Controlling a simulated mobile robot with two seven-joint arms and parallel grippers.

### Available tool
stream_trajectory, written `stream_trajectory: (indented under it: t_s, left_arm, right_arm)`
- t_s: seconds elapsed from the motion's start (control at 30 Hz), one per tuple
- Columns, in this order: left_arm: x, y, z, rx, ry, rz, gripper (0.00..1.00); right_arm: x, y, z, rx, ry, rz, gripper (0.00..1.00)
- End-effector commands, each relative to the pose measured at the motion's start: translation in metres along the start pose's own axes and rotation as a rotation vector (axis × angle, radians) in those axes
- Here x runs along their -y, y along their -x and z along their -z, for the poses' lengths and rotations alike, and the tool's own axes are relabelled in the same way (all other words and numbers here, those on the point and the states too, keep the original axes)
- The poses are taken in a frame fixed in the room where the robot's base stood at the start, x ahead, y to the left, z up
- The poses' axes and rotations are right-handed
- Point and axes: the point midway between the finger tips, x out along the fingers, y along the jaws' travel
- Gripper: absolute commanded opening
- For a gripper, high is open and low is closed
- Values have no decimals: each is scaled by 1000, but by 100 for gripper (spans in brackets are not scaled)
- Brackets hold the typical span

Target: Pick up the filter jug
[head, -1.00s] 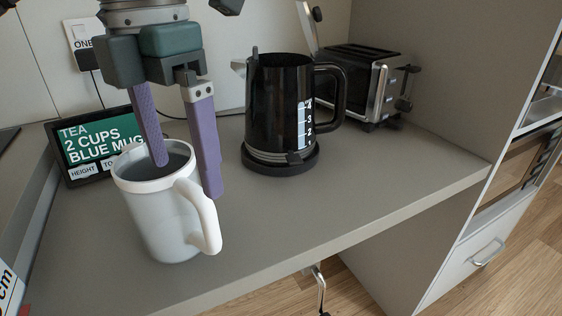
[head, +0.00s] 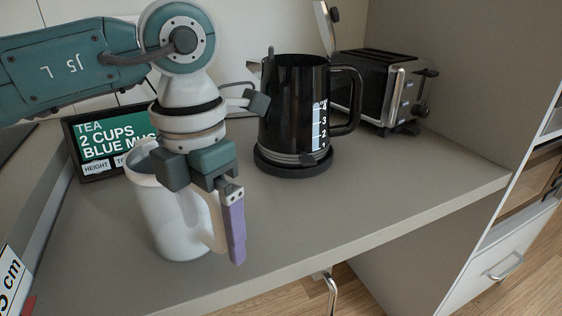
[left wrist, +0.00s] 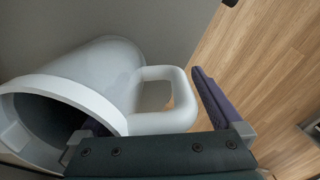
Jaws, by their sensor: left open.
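The filter jug (head: 160,222) is a white, open-topped jug standing upright on the counter at left in the head view. In the left wrist view the jug (left wrist: 115,62) shows its wide mouth at left and its loop handle (left wrist: 183,104) at the middle. My left gripper (head: 212,222) is open over the handle side of the jug. One purple finger is outside, to the right of the handle. The other is mostly hidden in the head view, and in the left wrist view it shows near the rim at the mouth. My right gripper is not in view.
A black kettle (head: 285,110) stands on its round base right of the jug. A toaster (head: 380,90) is at the back right. A tablet sign (head: 95,145) leans behind the jug. The counter's front edge is close, with free counter (head: 330,205) at right.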

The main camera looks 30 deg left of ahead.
Motion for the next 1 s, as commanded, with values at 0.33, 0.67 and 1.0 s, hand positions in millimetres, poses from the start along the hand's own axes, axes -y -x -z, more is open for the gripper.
stream_trajectory:
  t_s: [0.33,0.67,1.0]
  left_arm:
    - [0,-1,0,1,0,0,86]
    - [0,-1,0,1,0,0,49]
    - [0,0,0,1,0,0,11]
  right_arm:
    - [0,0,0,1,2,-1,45]
    - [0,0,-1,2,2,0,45]
    - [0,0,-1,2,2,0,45]
